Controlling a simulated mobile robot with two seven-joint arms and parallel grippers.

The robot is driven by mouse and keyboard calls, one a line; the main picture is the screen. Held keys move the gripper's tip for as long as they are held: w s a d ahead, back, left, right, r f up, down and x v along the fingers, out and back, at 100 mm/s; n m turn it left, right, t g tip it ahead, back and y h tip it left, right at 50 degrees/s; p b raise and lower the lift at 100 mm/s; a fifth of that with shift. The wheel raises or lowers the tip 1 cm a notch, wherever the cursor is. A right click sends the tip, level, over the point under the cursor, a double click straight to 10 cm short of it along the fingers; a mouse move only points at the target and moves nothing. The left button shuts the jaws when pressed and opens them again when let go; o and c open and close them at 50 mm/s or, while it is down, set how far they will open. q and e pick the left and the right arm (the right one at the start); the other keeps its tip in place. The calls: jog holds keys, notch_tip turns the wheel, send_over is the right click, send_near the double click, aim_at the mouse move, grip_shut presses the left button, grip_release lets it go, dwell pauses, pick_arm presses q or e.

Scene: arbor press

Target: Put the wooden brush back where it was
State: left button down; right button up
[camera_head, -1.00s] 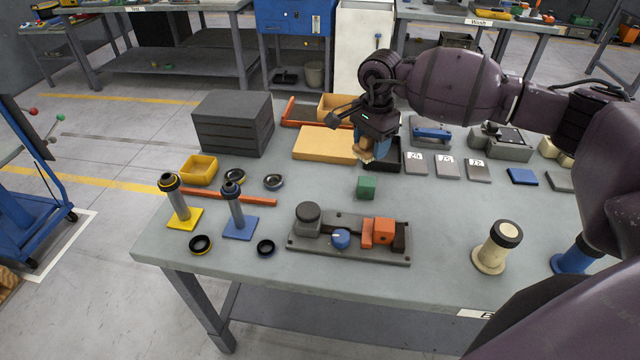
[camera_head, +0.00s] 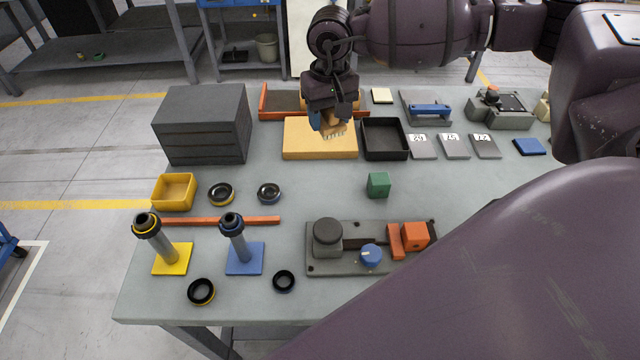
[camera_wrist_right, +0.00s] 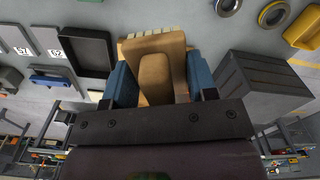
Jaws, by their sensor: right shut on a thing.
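The wooden brush (camera_head: 334,129) is tan with pale bristles pointing down. My right gripper (camera_head: 329,122) is shut on it. The brush hangs in front of the tan board (camera_head: 300,141); in the head view I cannot tell how high it is above the board. My left gripper is not in view.
A black tray (camera_head: 385,155) stands right of the board, and a grey drawer block (camera_head: 203,122) stands left. An orange-edged tray (camera_head: 265,103) lies behind. Grey numbered plates (camera_head: 454,146) lie to the right. A green cube (camera_head: 378,184) stands in front, with clear table around it.

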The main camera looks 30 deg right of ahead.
jog(key=shift+s+d+r, duration=0.1)
jog(key=shift+s, duration=0.2)
notch_tip(320, 180, down, 2)
jog(key=shift+f+n, duration=0.1)
jog(key=shift+n, duration=0.2)
send_over(328, 192)
notch_tip(328, 192, down, 14)
jog(key=shift+f, duration=0.15)
notch_tip(328, 192, down, 3)
jog(key=shift+f, duration=0.35)
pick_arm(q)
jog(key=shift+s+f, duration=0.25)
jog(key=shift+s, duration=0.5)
pick_arm(e)
jog(key=shift+r, duration=0.1)
